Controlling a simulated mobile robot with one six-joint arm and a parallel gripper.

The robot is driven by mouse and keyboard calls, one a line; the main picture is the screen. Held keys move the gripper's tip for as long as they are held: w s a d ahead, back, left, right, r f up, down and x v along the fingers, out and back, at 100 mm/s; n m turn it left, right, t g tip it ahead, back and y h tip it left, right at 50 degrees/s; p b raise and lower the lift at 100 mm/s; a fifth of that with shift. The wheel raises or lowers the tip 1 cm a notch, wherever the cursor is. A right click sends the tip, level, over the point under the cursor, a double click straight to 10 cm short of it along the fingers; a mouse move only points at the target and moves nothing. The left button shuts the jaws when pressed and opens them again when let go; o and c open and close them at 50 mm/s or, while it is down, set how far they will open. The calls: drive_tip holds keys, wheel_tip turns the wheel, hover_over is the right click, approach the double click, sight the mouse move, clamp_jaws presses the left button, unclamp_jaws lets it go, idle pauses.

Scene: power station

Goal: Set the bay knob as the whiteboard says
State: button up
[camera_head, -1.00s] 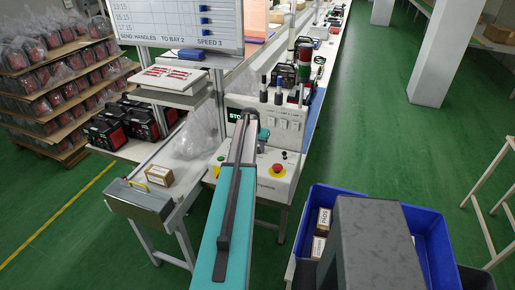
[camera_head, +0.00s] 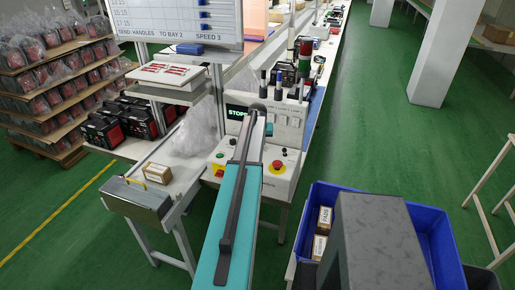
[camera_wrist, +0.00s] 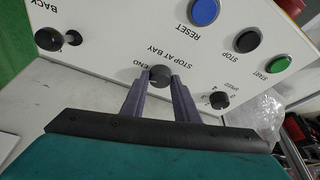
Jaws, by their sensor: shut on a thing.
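The whiteboard (camera_head: 175,18) at the top left in the head view reads "SEND HANDLES TO BAY 2 SPEED 3" along its bottom line. The bay knob (camera_wrist: 159,73) is a dark round knob under the label "STOP AT BAY" in the wrist view, with "END" printed beside it. My gripper (camera_wrist: 160,84) has its two fingers on either side of this knob and is shut on it. I cannot read clearly which mark the knob points at. In the head view my arm hides the knob on the control box (camera_head: 281,160).
In the wrist view, a speed knob (camera_wrist: 219,100) sits right of my fingers, with blue reset (camera_wrist: 204,11), black stop (camera_wrist: 247,40) and green start (camera_wrist: 278,64) buttons and a back knob (camera_wrist: 48,39). A red emergency button (camera_head: 277,167) and blue bin (camera_head: 437,245) show in the head view.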

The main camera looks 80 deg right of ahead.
drive_tip(key=n+t+b, duration=0.1)
drive_tip(key=n+b, duration=0.1)
drive_tip(key=n+t+b, duration=0.1)
drive_tip(key=n+b, duration=0.1)
drive_tip(key=n, duration=0.1)
drive_tip(key=shift+s+d+f+y, duration=0.15)
drive_tip(key=shift+s+y, duration=0.05)
drive_tip(key=shift+y, duration=0.1)
drive_tip(key=shift+n+t+y+b, duration=0.5)
drive_tip(key=shift+n+b, duration=0.65)
drive_tip(key=shift+n, duration=0.75)
drive_tip(key=o, duration=1)
drive_tip(key=shift+o, duration=0.2)
drive_tip(key=shift+r, duration=0.2)
drive_tip(key=b+v, duration=0.3)
drive_tip(key=v, duration=1)
drive_tip(key=shift+s+r+b, duration=0.15)
drive_tip(key=shift+r+b, duration=0.2)
